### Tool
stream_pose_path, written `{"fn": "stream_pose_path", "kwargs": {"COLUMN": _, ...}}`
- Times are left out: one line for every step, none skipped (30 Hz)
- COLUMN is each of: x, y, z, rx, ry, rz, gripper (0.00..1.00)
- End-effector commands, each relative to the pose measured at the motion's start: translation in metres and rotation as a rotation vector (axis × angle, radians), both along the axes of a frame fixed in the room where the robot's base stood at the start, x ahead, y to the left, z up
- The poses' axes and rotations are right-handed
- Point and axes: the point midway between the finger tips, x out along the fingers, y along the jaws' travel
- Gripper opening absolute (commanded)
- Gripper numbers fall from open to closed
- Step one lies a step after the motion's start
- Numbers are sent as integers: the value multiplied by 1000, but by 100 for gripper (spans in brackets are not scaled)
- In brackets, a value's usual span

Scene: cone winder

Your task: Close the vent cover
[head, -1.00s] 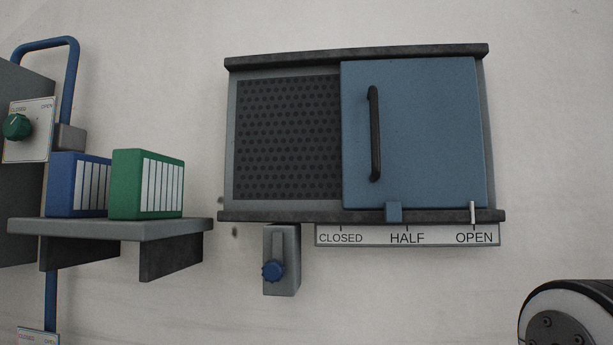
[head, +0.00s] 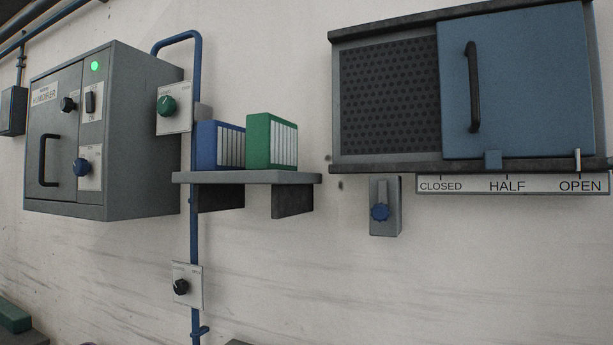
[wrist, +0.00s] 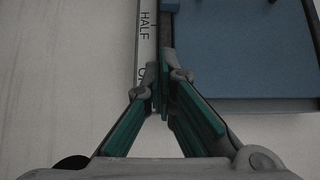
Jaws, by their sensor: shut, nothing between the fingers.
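The vent cover (head: 525,85) is a blue sliding panel with a black vertical handle (head: 473,88), at the upper right of the head view. It covers the right part of the vent, leaving the dark perforated mesh (head: 388,98) bare on the left. A blue tab (head: 493,159) at its lower edge is above HALF on the label strip (head: 462,185). A pale upright pin (head: 577,160) is above OPEN. In the wrist view my shut, empty gripper (wrist: 164,78) appears over the label strip and rail near OPEN, beside the cover (wrist: 245,50). Whether it touches anything cannot be told.
A grey humidifier cabinet (head: 130,185) is farther left.

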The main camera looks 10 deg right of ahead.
Motion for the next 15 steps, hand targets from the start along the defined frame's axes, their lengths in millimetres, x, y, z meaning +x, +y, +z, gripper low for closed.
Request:
{"fn": "stream_pose_path", "kwargs": {"x": 5, "y": 2, "z": 0, "rx": 1, "ry": 0, "rz": 2, "gripper": 0}}
{"fn": "stream_pose_path", "kwargs": {"x": 8, "y": 3, "z": 0, "rx": 1, "ry": 1, "rz": 3, "gripper": 0}}
{"fn": "stream_pose_path", "kwargs": {"x": 14, "y": 5, "z": 0, "rx": 0, "ry": 2, "rz": 5, "gripper": 0}}
{"fn": "stream_pose_path", "kwargs": {"x": 19, "y": 6, "z": 0, "rx": 0, "ry": 2, "rz": 4, "gripper": 0}}
{"fn": "stream_pose_path", "kwargs": {"x": 24, "y": 8, "z": 0, "rx": 0, "ry": 3, "rz": 5, "gripper": 0}}
{"fn": "stream_pose_path", "kwargs": {"x": 32, "y": 9, "z": 0, "rx": 0, "ry": 3, "rz": 5, "gripper": 0}}
{"fn": "stream_pose_path", "kwargs": {"x": 37, "y": 11, "z": 0, "rx": 1, "ry": 3, "rz": 6, "gripper": 0}}
{"fn": "stream_pose_path", "kwargs": {"x": 43, "y": 12, "z": 0, "rx": 1, "ry": 3, "rz": 6, "gripper": 0}}
{"fn": "stream_pose_path", "kwargs": {"x": 51, "y": 14, "z": 0, "rx": 1, "ry": 3, "rz": 6, "gripper": 0}}
{"fn": "stream_pose_path", "kwargs": {"x": 57, "y": 16, "z": 0, "rx": 1, "ry": 3, "rz": 6, "gripper": 0}}
{"fn": "stream_pose_path", "kwargs": {"x": 63, "y": 17, "z": 0, "rx": 1, "ry": 4, "rz": 6, "gripper": 0}}
{"fn": "stream_pose_path", "kwargs": {"x": 70, "y": 19, "z": 0, "rx": 1, "ry": 3, "rz": 6, "gripper": 0}}
{"fn": "stream_pose_path", "kwargs": {"x": 76, "y": 20, "z": 0, "rx": 1, "ry": 3, "rz": 5, "gripper": 0}}
{"fn": "stream_pose_path", "kwargs": {"x": 82, "y": 22, "z": 0, "rx": 1, "ry": 4, "rz": 6, "gripper": 0}}
{"fn": "stream_pose_path", "kwargs": {"x": 89, "y": 23, "z": 0, "rx": 1, "ry": 4, "rz": 5, "gripper": 0}}
